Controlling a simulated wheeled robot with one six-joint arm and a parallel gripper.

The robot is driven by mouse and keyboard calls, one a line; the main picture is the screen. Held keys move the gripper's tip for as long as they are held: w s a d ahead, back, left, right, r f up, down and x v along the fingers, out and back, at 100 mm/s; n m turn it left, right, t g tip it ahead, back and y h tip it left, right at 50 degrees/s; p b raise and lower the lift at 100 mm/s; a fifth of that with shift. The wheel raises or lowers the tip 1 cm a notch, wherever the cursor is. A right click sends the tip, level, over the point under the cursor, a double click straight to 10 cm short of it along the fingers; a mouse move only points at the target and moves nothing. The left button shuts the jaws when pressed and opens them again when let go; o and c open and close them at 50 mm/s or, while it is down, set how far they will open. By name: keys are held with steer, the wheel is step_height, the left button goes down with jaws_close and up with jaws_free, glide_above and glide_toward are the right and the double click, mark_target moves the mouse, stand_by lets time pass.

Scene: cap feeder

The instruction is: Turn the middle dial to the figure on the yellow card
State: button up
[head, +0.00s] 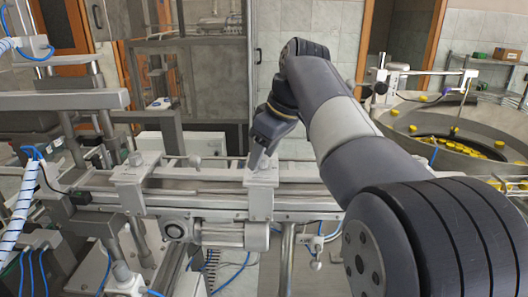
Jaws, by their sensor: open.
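My arm reaches in from the lower right over a metal conveyor (210,200). My gripper (258,160) points down at the conveyor's upper side, above a grey block (262,177). It is small and partly hidden by the wrist, and I see nothing held in it. I cannot tell whether it touches the block. No dial with readable figures and no yellow card can be made out in this view.
A round steel feeder bowl (405,115) with several yellow caps (480,150) stands at the right behind my arm. A metal frame with posts (100,100) stands at the left. Blue hoses hang at the lower left. A glass-panelled cabinet (200,80) is behind the conveyor.

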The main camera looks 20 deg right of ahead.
steer(key=shift+c, duration=0.6)
steer(key=c, duration=0.9)
steer(key=m+h+p, duration=0.1)
steer(key=m, duration=0.2)
steer(key=shift+a+r+t, duration=0.1)
steer(key=shift+t, duration=0.2)
steer(key=shift+m+h+p, duration=0.35)
steer(key=shift+m+h, duration=0.05)
steer(key=shift+m, duration=0.8)
steer(key=o, duration=1)
steer(key=v, duration=1)
steer(key=shift+s+r, duration=0.25)
steer(key=shift+s, duration=0.1)
